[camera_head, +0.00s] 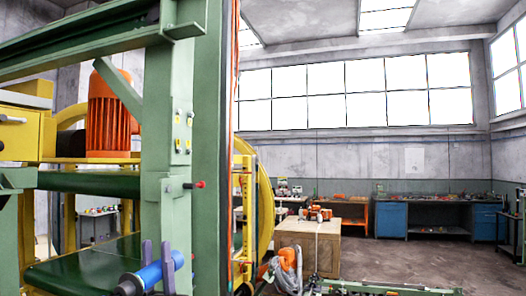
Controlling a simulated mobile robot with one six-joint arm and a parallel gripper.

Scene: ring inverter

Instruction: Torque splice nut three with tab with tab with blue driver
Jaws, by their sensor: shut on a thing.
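My gripper (157,254) is at the bottom left of the head view, its two purple-grey fingers pointing up. It is shut on the blue driver (174,261), a blue cylinder with a dark end toward the lower left. The driver is tilted slightly, its blue end up to the right. Several small nuts with yellowish tabs (178,148) sit on a plate on the green upright post (160,100), above and apart from my gripper. They are too small to tell which is number three. The rest of my arm is largely out of view below.
A red-tipped knob (196,185) sticks out of the post above the driver. A wooden crate (310,250) and blue workbenches (392,219) stand at right. Open floor (430,265) lies there.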

